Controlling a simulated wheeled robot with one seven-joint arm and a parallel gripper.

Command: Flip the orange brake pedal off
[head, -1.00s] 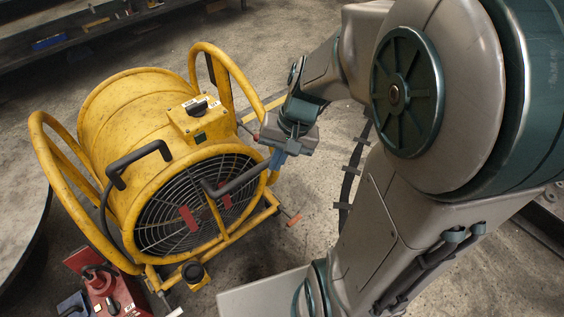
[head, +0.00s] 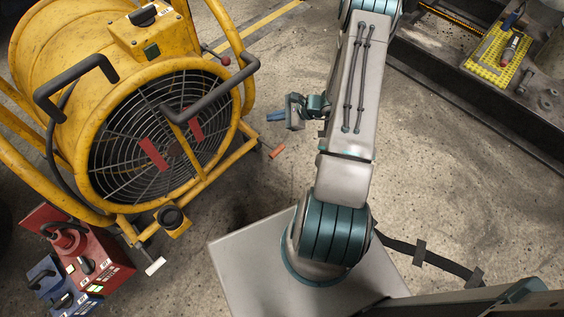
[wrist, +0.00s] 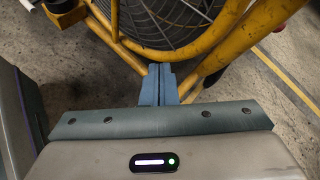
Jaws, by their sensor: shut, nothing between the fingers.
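The orange brake pedal (head: 277,151) is a small orange bar at the lower right foot of the yellow fan (head: 138,47), close to the floor. Its tilt is too small to read. My gripper (head: 273,116) has blue fingers and points left toward the fan frame, just above the pedal in the head view, with a gap between them in the picture. In the wrist view my gripper (wrist: 158,84) has its two fingers together and empty, in front of the yellow frame tubes. I cannot make out the orange pedal in the wrist view.
A white pedal (head: 155,266) is at the fan's other front foot. A black handle (head: 215,95) sticks out from the fan's front. A red control box (head: 95,255) stands at the lower left.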

